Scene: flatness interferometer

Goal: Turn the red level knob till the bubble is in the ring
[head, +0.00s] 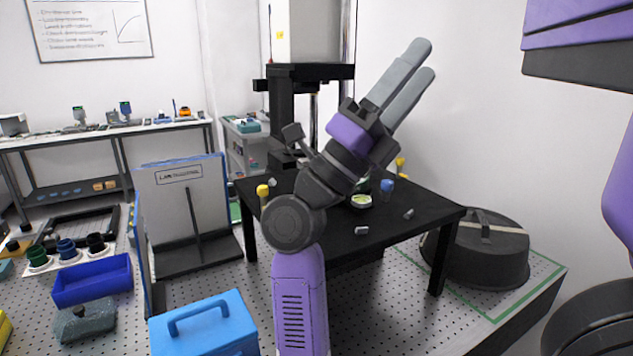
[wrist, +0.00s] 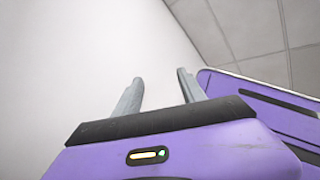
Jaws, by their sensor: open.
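My gripper (head: 424,60) is raised high above the black table (head: 425,212), pointing up and to the right, with its two grey fingers apart and nothing between them. The wrist view also shows the open gripper (wrist: 160,78) against bare wall and ceiling. A round bubble level (head: 361,200) with a yellow-green face sits on the table, just right of my arm. Its bubble and ring are too small to tell apart. A yellow knob (head: 262,190) and a blue knob (head: 387,184) stand on the table. I see no red knob; my arm covers part of the table.
A black column instrument (head: 310,75) rises at the table's back. A dark round cover (head: 475,248) stands right of the table. A white panel (head: 180,210), a blue case (head: 203,325) and a blue bin (head: 92,281) are at left. Small metal pieces lie on the table's front.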

